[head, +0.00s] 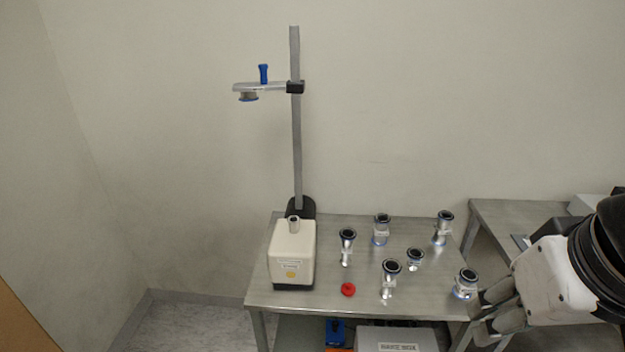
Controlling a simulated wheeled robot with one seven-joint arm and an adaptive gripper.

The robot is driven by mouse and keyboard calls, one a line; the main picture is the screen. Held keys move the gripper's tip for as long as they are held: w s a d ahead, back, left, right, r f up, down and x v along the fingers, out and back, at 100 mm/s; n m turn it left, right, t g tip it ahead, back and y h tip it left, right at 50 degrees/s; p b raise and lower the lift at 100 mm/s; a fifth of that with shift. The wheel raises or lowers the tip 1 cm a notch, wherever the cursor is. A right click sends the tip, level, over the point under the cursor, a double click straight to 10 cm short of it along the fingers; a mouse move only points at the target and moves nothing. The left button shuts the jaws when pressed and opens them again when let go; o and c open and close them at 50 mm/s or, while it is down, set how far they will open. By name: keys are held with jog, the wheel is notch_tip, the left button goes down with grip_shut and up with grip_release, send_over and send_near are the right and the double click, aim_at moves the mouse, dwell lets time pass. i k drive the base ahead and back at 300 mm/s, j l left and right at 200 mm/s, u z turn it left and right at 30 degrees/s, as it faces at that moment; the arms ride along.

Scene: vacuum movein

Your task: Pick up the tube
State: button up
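Several short metal tubes with dark-rimmed round tops stand upright on the grey metal table (330,302). One tube (346,247) is at the left and another tube (390,279) is at the front middle. A tube (381,230) and a further tube (443,228) stand at the back, with a smaller one (414,259) between. A tube (465,284) stands near the right front edge. My gripper (474,321) is at the lower right, just in front of and beside this last tube. Its fingers look apart, with nothing seen between them.
A white box-shaped device (292,254) stands at the table's left, with a tall post (296,140) behind it carrying a side clamp (262,86). A second table (500,215) is at the right. A white box (397,340) sits below.

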aim_at(392, 267)
jog(key=u, duration=0.3)
jog(key=l+u, duration=1)
jog(key=k+l+u, duration=0.1)
jog(key=l, duration=0.3)
jog(key=k+l, duration=0.2)
jog(key=l, duration=0.25)
jog(key=k+l+u, duration=0.15)
jog(key=l, duration=0.25)
jog(key=k+l+u, duration=0.1)
jog(key=l, duration=0.3)
jog(key=k+l+u, duration=0.1)
jog(key=k+l, duration=0.35)
jog(key=l, duration=0.2)
jog(key=k+l, duration=0.15)
jog(key=l, duration=0.2)
